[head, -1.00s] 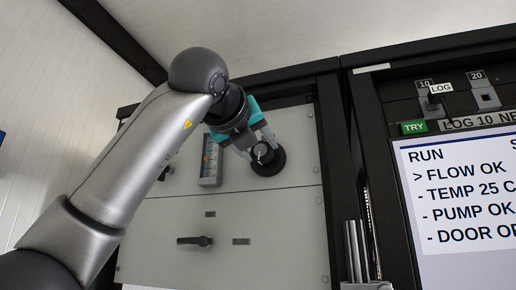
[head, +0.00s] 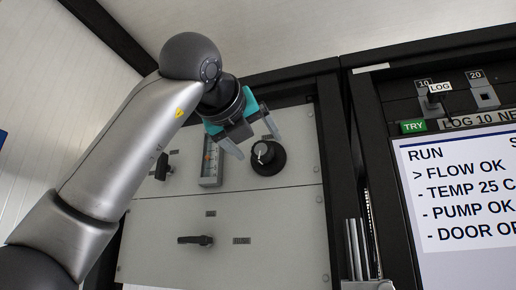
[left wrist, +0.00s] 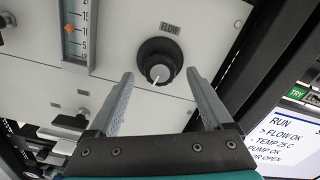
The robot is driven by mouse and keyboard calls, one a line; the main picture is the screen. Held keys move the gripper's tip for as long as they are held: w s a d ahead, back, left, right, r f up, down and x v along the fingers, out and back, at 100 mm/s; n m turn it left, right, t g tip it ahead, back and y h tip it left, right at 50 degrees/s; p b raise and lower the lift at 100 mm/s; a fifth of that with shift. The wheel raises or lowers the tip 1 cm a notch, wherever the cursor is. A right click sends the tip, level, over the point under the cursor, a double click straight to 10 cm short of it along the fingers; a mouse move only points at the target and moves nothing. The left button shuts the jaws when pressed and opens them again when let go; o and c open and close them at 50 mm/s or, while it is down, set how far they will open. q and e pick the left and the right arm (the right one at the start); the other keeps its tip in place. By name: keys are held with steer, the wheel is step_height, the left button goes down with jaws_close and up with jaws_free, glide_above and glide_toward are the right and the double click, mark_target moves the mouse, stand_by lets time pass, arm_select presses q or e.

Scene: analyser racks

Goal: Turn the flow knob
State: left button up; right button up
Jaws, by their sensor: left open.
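The flow knob (head: 268,157) is a round black knob with a grey cap and a white pointer line, on the upper grey panel. In the left wrist view the knob (left wrist: 158,62) sits below a FLOW label (left wrist: 170,28), and its pointer slants down and to the left. My left gripper (head: 257,146) is open and empty, in front of the panel and apart from the knob. In the left wrist view its two fingers (left wrist: 160,80) stand wide apart, with the knob showing between and beyond their tips. My right gripper is not in view.
A flow gauge (head: 211,162) with an orange marker is left of the knob. A black handle (head: 195,240) is on the lower panel. A dark rack post (head: 338,170) stands right of the panel. A screen (head: 460,195) reading "FLOW OK" is at the right.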

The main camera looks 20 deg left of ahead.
arm_select(q)
steer(key=s+b, duration=0.3)
steer(key=s, duration=1)
steer(key=shift+s+a, duration=0.15)
steer(key=shift+a, duration=0.1)
